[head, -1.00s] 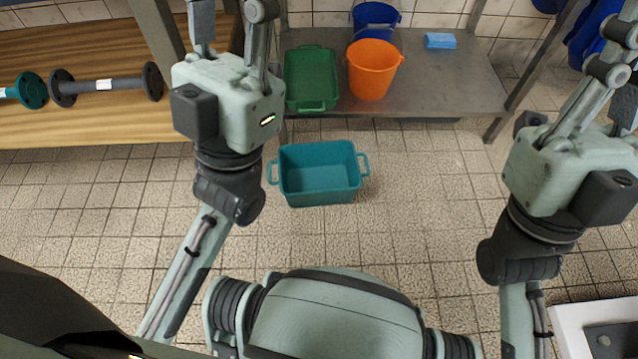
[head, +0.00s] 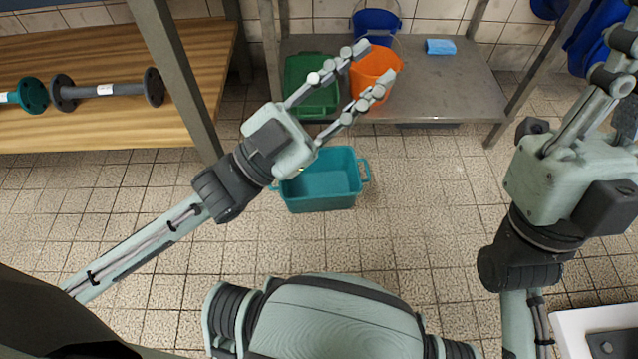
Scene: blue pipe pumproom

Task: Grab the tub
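A teal tub (head: 325,203) with a handle at each end stands upright and empty on the tiled floor. My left gripper (head: 375,62) is open and empty. Its palm hides the tub's upper left part in the picture, and its fingers point up and right, across the view of the green tray and the orange bucket. I see no contact with the tub. My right gripper (head: 615,55) is at the right edge, well apart from the tub. Its fingertips are cut off, so its opening is unclear.
A metal bench (head: 455,85) bears a green tray (head: 310,75), an orange bucket (head: 370,72), a blue bucket (head: 377,22) and a blue cloth (head: 440,46). A wooden table (head: 110,125) with a flanged pipe (head: 105,89) is at left. Floor right of the tub is clear.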

